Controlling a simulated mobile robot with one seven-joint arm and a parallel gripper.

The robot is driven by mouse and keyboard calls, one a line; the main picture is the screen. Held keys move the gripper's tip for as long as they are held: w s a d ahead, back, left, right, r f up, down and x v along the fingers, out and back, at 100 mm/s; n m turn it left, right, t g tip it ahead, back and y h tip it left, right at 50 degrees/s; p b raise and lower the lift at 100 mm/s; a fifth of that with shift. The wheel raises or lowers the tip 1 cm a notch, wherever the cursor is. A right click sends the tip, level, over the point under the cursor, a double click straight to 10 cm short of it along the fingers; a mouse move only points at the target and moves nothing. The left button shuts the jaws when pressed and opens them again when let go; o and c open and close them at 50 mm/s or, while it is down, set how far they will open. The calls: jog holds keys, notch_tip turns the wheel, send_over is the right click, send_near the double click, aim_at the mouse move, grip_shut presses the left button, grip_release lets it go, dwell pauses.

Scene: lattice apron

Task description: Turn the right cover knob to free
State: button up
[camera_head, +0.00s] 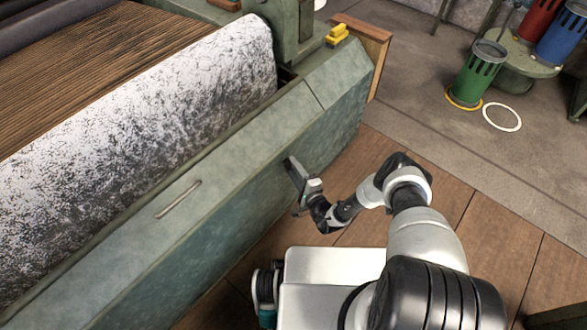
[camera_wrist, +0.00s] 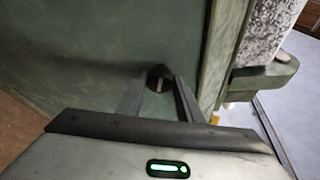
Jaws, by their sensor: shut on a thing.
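The cover is a worn green sloped panel (camera_head: 225,150) along the front of the machine, with a green side face (camera_head: 250,200) below it. A small dark round knob with a pale bar across it (camera_wrist: 158,80) sits on a green face in the wrist view. My gripper (camera_head: 292,170) reaches that side face near its right part. In the wrist view its two grey fingers (camera_wrist: 159,92) stand on either side of the knob and are shut on it. The gripper hides the knob in the head view. The exact angle of the knob's bar is hard to tell.
A pale slim handle (camera_head: 178,200) lies on the sloped panel, left of my gripper. A speckled white roll (camera_head: 150,95) lies behind the panel. A yellow object (camera_head: 337,35) sits at the machine's far end. A green bin (camera_head: 478,72) stands on the floor, far right.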

jog(key=shift+f+n+t+y+b, duration=0.25)
jog(key=shift+n+t+b, duration=0.25)
jog(key=shift+n+b, duration=0.6)
jog(key=shift+r+n, duration=0.1)
jog(key=shift+n, duration=0.2)
jog(key=o, duration=1)
jog(key=shift+o, duration=0.2)
jog(key=shift+s+d, duration=0.1)
